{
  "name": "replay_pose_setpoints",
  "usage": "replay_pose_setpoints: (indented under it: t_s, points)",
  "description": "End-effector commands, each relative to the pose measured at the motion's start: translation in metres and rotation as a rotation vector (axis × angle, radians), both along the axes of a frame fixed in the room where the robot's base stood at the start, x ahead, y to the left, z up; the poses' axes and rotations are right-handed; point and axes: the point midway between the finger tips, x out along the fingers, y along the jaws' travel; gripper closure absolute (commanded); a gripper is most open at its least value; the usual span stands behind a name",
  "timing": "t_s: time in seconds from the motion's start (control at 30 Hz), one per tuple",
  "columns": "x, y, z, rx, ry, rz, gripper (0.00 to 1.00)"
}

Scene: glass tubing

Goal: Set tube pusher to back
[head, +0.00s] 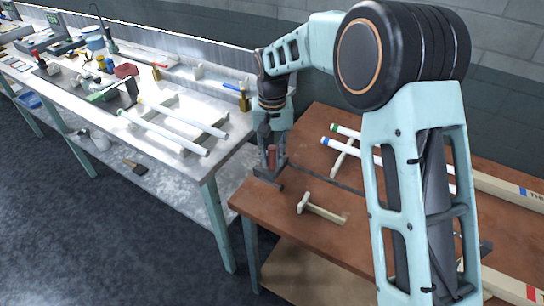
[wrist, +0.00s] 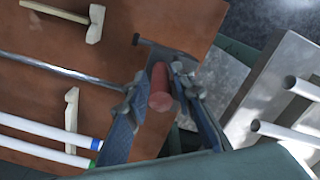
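The tube pusher appears to be the dark metal slide piece (wrist: 175,58) with an upright reddish handle (wrist: 160,88), at the near left corner of the brown table. In the head view the handle (head: 271,157) stands upright on its dark base (head: 267,178). A thin metal rod (wrist: 60,70) runs along the tabletop towards it. My gripper (wrist: 159,76) points down at the handle, with one finger on each side of it. The frames do not show clearly whether both fingers press on it.
A pale wooden T-shaped piece (head: 322,208) lies on the brown table (head: 300,235). White tubes with green and blue ends (wrist: 45,130) lie on a wooden support (wrist: 71,122). A metal workbench (head: 175,95) with more white tubes stands to the left, across a narrow gap.

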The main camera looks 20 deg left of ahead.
Motion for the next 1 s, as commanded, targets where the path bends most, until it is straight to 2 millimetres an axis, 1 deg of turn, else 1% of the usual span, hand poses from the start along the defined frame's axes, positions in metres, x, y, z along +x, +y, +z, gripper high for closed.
replay_pose_setpoints:
  t_s: [0.03,0.07,0.33,0.47,0.57,0.8,0.9,1.0]
  points:
    - [0.0,0.0,0.0,0.0,0.001,0.0,0.69]
    - [0.0,0.0,0.0,0.0,0.001,0.0,0.67]
    - [-0.001,0.0,0.0,-0.001,0.002,0.0,0.67]
    - [0.0,0.0,0.01,0.001,0.001,0.0,0.67]
    - [0.0,0.001,0.027,0.001,-0.001,0.0,0.67]
    - [0.0,0.0,0.079,0.001,-0.001,0.001,0.67]
    - [0.0,0.0,0.097,0.002,-0.002,0.001,0.67]
    - [0.0,0.0,0.109,0.001,-0.001,0.001,0.67]
